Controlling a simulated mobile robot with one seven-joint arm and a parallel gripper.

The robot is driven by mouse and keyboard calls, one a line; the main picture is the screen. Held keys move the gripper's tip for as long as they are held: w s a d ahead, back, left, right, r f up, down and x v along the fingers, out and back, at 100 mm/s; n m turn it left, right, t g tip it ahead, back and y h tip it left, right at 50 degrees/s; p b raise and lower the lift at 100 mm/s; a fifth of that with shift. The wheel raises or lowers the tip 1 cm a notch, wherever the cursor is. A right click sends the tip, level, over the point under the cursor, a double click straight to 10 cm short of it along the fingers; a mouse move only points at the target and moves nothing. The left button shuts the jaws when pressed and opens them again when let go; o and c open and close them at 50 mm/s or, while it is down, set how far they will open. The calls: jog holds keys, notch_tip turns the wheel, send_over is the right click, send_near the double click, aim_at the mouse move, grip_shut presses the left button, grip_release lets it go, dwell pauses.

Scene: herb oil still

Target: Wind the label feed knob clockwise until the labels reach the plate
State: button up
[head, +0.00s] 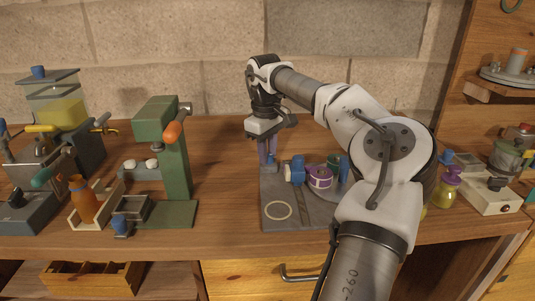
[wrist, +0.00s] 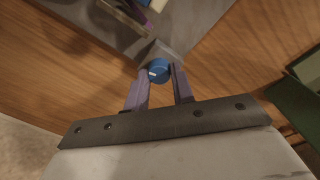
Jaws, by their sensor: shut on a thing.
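My gripper (head: 267,160) points down at the back left of a grey label board (head: 270,228). In the wrist view its fingers (wrist: 158,84) are closed on a round blue knob (wrist: 158,68) with a white mark on its face. In the head view the fingers largely hide the held knob. A purple label roll (head: 320,178) sits on the board, right of a blue part (head: 298,168). A dark striped strip (head: 303,205) runs toward the board's front, right of a pale yellow ring (head: 279,210). I cannot tell where the labels end.
A green press (head: 177,165) with an orange handle stands to the left. An orange bottle (head: 82,200) is further left. A yellow bottle with a purple top (head: 447,188) is on the right. My arm covers the board's right side. The bench between press and board is clear.

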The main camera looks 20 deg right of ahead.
jog(key=shift+m, duration=0.6)
jog(key=o, duration=1)
jog(key=r, duration=0.9)
jog(key=r+p, duration=0.1)
jog(key=r, duration=0.3)
jog(key=shift+s+a+r, duration=0.15)
jog(key=shift+a+r, duration=0.1)
jog(key=shift+r, duration=0.15)
